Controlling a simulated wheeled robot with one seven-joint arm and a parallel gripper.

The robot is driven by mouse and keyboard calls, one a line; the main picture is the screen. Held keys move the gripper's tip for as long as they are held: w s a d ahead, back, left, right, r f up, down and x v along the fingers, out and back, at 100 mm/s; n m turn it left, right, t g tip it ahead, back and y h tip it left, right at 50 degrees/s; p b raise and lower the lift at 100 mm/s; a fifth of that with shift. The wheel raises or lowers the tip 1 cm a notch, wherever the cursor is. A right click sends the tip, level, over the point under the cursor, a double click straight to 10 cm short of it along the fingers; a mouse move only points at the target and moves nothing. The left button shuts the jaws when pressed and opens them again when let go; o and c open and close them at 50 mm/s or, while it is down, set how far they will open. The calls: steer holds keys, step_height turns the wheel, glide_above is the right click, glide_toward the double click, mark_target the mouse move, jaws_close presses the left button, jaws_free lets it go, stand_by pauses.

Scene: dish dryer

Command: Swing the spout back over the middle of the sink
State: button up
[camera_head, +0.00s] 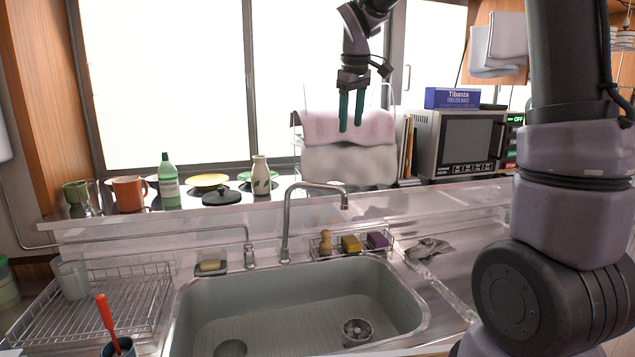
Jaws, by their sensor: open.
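The metal faucet spout (287,215) rises from the back rim of the sink, and its arm reaches to the right, with the tip (344,200) near the right half of the basin. The steel sink (280,307) lies below it, with a round drain at right and another round dark spot at left. My gripper (351,125) has two dark green fingers pointing down. It is open and empty, high above and behind the spout tip, in front of the hanging towels, and apart from the spout.
A smaller thin tap (249,250) stands left of the spout. A sponge rack (365,248) sits behind the basin at right. A wire dish rack (95,300) is at left. Bottles, a mug and plates line the window ledge (230,205). A microwave (458,142) stands at right.

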mark_target(317, 184)
steer(key=w+a+f+n+g, duration=0.1)
steer(key=w+a+f+n, duration=0.4)
steer(key=w+a+f, duration=0.45)
steer(key=shift+h, duration=0.4)
steer(key=x, duration=0.4)
steer(key=w+x, duration=0.1)
steer(key=x, duration=0.2)
steer(key=d+x, duration=0.1)
steer(key=x, duration=0.3)
steer(key=shift+w+d+f, duration=0.1)
steer(key=shift+w+f, duration=0.05)
steer(key=shift+w, duration=0.2)
jaws_close()
